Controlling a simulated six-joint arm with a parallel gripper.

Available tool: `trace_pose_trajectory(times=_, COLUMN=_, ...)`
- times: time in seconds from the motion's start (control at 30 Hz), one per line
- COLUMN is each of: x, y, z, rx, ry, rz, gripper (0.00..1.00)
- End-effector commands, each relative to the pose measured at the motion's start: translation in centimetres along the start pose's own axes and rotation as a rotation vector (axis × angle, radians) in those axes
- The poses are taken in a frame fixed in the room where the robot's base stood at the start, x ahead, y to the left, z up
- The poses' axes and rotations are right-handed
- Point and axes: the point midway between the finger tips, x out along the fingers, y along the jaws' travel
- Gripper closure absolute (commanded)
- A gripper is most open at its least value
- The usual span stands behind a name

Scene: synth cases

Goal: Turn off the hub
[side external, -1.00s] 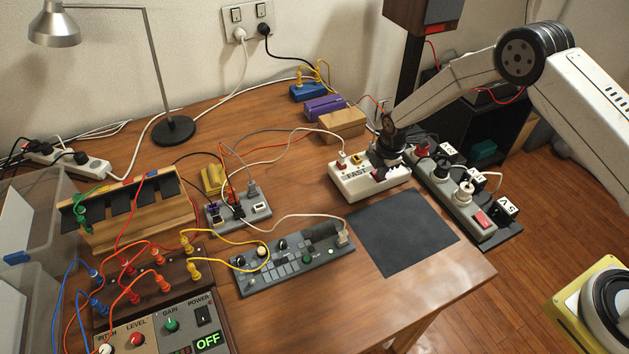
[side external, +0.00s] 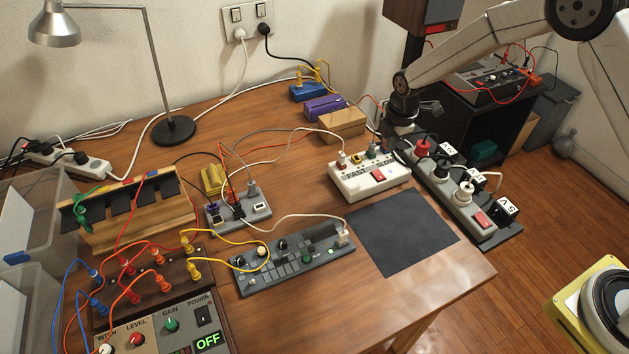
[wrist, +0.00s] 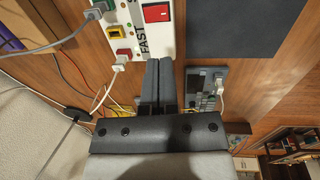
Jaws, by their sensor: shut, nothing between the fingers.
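A white box marked FAST (side external: 362,190) stands on the desk behind the dark mat, with coloured ports, plugs and a red rocker switch (side external: 378,174). In the wrist view the box (wrist: 133,40) and its red switch (wrist: 156,12) show at the top. A smaller grey hub-like box (side external: 240,214) with several plugs sits left of it; I cannot tell which is called the hub. My gripper (wrist: 160,62) is shut and empty, its fingertips appearing by the FAST end of the white box, away from the switch. Contact and the switch's position are unclear.
A grey power strip (side external: 440,188) with plugs and a red switch lies right of the white box. A grey control panel (side external: 290,262), cables and a patch box reading OFF (side external: 190,325) fill the front left. The dark mat (side external: 405,235) is clear.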

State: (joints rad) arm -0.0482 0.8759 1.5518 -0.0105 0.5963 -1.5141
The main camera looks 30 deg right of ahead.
Motion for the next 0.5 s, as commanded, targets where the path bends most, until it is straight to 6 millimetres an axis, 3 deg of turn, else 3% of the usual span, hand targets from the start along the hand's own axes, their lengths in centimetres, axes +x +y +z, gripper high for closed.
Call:
trace_pose_trajectory(times=0.2, x=-2.3, y=0.0, z=0.0, rx=0.000, ry=0.000, rz=0.001, gripper=1.00)
trace_pose_trajectory(times=0.5, x=-3.1, y=-0.1, z=0.0, rx=0.000, ry=0.000, rz=-0.002, gripper=1.00)
